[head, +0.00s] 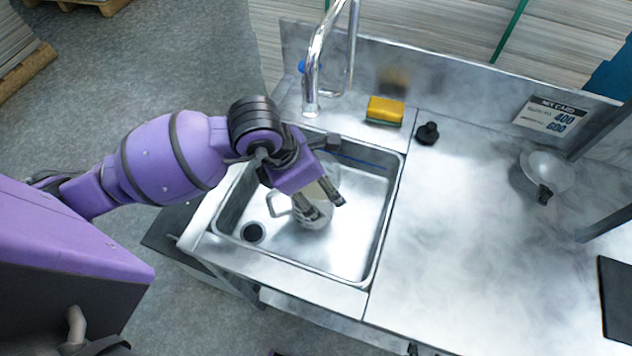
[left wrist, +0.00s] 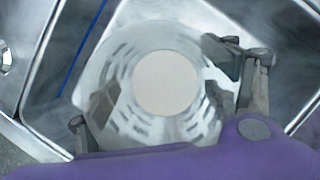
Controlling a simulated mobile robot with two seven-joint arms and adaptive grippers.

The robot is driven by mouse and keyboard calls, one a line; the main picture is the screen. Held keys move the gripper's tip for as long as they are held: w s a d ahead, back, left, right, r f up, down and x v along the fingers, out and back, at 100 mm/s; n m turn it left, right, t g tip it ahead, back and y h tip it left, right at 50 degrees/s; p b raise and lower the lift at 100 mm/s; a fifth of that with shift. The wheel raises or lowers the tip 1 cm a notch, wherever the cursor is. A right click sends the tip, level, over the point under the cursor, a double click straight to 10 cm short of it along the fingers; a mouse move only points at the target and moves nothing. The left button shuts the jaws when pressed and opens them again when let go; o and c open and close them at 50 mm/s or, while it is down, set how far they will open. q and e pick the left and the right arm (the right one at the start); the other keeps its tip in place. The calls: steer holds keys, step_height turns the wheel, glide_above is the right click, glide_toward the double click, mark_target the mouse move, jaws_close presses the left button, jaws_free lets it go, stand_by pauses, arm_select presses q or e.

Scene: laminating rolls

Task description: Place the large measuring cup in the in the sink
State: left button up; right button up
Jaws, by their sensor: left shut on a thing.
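The large measuring cup (head: 314,212) is clear with markings and a handle on its left side. It is inside the sink (head: 362,238) outline, partly hidden under my left gripper (head: 338,172). The left gripper is over the basin, shut on the cup. In the left wrist view the cup (left wrist: 120,75) is seen from above with a pale round base, between the two fingers of the gripper (left wrist: 168,95). I cannot tell whether the cup touches the basin floor. My right gripper is not in view.
A chrome faucet (head: 314,70) stands behind the sink. A yellow sponge (head: 385,109) and a small black object (head: 427,133) lie by the back rim. A metal bowl-like item (head: 547,171) with a dark handle is at the right. The counter (head: 460,250) between is clear.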

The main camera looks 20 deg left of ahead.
arm_select(q)
steer(key=o, duration=1.2)
steer(key=shift+f, duration=0.15)
steer(key=o, duration=0.5)
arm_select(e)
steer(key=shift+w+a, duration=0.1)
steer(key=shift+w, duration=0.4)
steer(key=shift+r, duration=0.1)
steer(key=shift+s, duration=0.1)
